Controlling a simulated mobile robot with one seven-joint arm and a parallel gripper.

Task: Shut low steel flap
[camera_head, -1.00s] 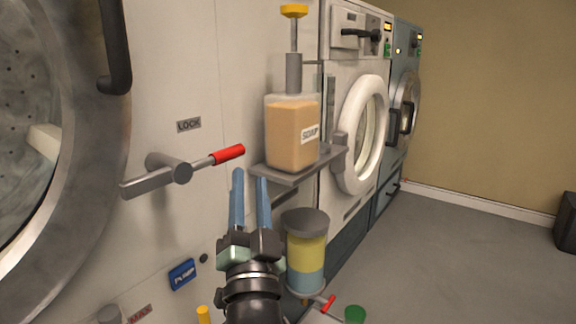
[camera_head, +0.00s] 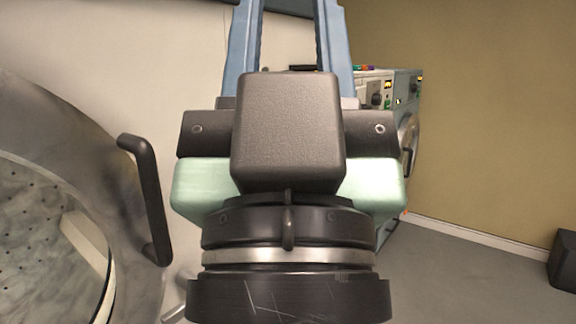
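My gripper (camera_head: 287,20) fills the middle of the head view, close to the camera and pointing up the picture. Its two blue fingers stand wide apart, with nothing visible held between them; their tips are cut off by the top edge. I cannot make out a low steel flap in this view. My gripper and wrist hide much of the middle, including most of the white machine front.
A big round steel door (camera_head: 60,140) with a black handle (camera_head: 148,195) is close on the left. Part of another machine (camera_head: 375,90) shows behind my gripper. Grey floor (camera_head: 470,275) is open at the right, with a dark box (camera_head: 563,260) by the tan wall (camera_head: 490,110).

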